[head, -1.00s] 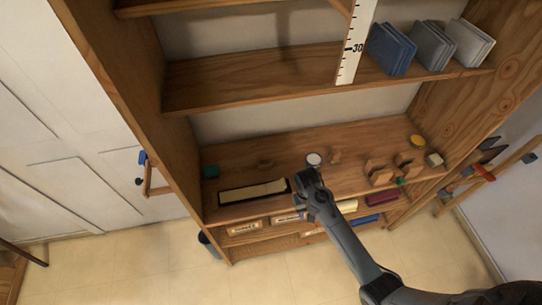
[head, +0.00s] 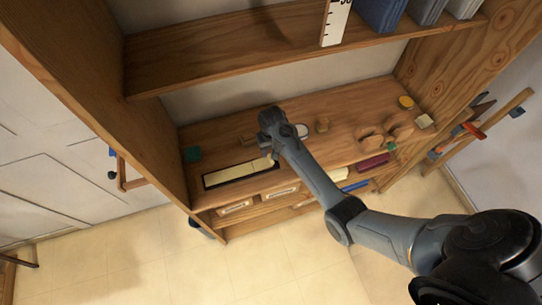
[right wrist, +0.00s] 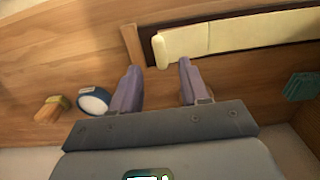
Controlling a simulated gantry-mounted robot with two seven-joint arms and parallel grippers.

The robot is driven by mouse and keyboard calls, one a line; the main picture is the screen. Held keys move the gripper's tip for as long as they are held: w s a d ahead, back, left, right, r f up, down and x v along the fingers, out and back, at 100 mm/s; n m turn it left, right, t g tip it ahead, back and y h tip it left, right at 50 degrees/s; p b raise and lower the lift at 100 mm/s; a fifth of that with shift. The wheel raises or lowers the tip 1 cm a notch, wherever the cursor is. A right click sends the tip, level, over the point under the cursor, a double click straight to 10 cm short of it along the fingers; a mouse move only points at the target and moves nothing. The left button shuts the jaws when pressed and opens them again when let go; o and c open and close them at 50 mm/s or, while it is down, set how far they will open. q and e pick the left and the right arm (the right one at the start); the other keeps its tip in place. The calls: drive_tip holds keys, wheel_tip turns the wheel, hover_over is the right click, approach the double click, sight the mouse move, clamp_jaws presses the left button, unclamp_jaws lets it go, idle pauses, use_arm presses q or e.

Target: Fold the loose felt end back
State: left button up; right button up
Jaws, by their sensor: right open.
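A cream felt strip (head: 236,172) lies in a dark, shallow tray (head: 208,183) on the lower wooden shelf. The strip also shows at the top of the right wrist view (right wrist: 230,38); its near-left end there looks rounded and slightly raised. My right gripper (right wrist: 158,64) is open and empty, with its two purple-grey fingers apart and their tips just short of that end. I cannot tell whether they touch it. My left gripper is not in view.
A round white piece with a blue rim (right wrist: 94,100) lies left of the fingers. A teal block (head: 192,154) stands at the shelf's left end; wooden pieces (head: 370,135) stand at right. The upper shelf (head: 220,65) overhangs. Labelled drawers (head: 236,208) lie below.

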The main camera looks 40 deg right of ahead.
sight(263, 162)
drive_tip(key=shift+f, duration=2.6)
clamp_jaws()
